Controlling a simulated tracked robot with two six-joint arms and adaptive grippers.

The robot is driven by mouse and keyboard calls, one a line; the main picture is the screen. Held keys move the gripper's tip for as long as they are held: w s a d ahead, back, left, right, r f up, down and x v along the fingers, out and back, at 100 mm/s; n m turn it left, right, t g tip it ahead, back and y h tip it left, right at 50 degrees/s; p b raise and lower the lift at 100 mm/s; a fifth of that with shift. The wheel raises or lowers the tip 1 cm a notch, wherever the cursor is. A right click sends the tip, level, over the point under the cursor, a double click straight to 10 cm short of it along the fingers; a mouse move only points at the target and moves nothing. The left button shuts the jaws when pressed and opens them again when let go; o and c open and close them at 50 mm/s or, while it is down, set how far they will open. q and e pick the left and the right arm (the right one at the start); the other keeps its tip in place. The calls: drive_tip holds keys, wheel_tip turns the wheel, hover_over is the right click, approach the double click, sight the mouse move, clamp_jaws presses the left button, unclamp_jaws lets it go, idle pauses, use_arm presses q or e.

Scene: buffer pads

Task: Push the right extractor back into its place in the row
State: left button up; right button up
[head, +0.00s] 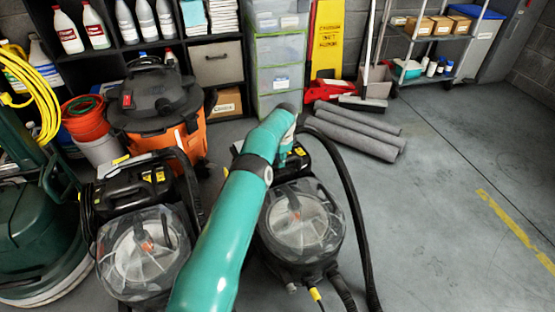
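The right extractor (313,222) stands on the floor right of centre, a black machine with a clear domed tank, and dark hoses at its right and front. The left extractor (140,250), much the same, stands to its left. My teal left arm reaches up between them and bends down at the wrist behind the right extractor's tank. My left gripper (284,163) is mostly hidden there, by the black handle area. I cannot tell whether it touches the machine or how its fingers stand. My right gripper is not in view.
An orange and black vacuum (160,110) stands behind the left extractor, and a green floor machine (30,235) stands at far left. Grey rolls (355,132) lie behind to the right. Shelves and bins (280,80) line the back. The floor (450,230) at right is clear.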

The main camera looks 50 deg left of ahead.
use_arm(q)
drive_tip(key=shift+o, duration=1.3)
drive_tip(key=shift+w, duration=0.2)
drive_tip(key=shift+o, duration=0.3)
drive_tip(key=shift+s, duration=0.15)
wheel_tip(320, 180, up, 12)
drive_tip(key=d, duration=0.2)
drive_tip(key=shift+s+f, duration=0.15)
drive_tip(key=shift+s, duration=0.25)
